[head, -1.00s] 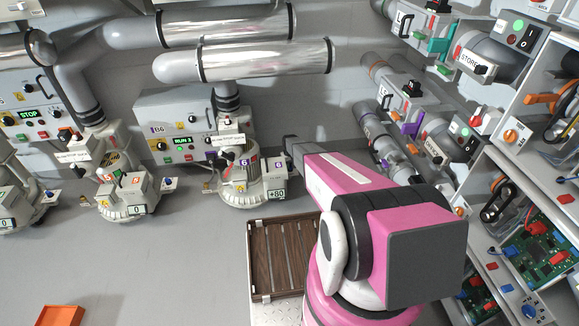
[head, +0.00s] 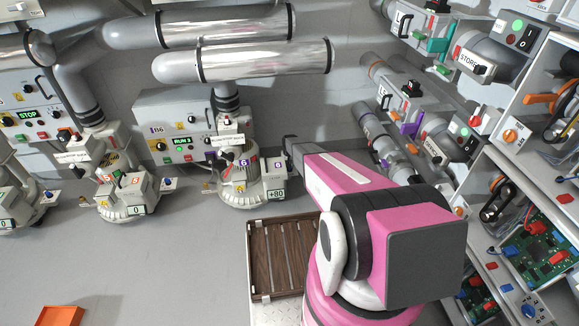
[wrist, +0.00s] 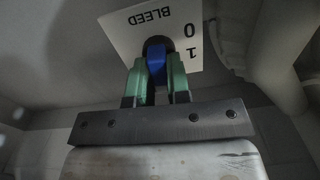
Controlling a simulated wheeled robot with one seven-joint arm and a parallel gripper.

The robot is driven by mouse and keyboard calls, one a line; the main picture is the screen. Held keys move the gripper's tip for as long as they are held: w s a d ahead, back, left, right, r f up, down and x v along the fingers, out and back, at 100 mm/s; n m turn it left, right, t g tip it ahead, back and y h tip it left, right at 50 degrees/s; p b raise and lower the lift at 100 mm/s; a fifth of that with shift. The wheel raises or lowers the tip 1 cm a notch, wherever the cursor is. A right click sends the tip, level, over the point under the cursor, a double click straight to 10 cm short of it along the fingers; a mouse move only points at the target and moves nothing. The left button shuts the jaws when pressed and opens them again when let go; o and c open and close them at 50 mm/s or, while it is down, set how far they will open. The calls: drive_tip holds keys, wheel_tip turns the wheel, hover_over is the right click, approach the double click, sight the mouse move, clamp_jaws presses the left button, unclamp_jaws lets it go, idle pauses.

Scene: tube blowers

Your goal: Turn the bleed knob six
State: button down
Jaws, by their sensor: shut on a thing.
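In the wrist view, my gripper (wrist: 156,70) has its green fingers closed on both sides of the blue bleed knob (wrist: 156,58). The knob sits in a dark round seat on a white plate (wrist: 128,30) lettered BLEED, with marks 0 and 1; the lettering appears upside down. The fingers cover part of the knob, so its exact pointing is hard to tell. In the head view, blower six (head: 240,182) stands on the floor with a +80 readout (head: 277,194). My gripper and the held knob do not show clearly there.
Blower five (head: 128,195) stands to the left. A control box (head: 175,125) with a green readout stands behind blower six, under silver pipes (head: 265,62). A wooden slatted tray (head: 252,265) lies in front. Shelves of equipment line the right. Left floor is mostly clear.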

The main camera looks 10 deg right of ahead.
drive_tip(key=c, duration=1.1)
unclamp_jaws()
drive_tip(key=shift+r, duration=0.1)
wheel_tip(320, 180, up, 11)
drive_tip(key=shift+f, duration=0.2)
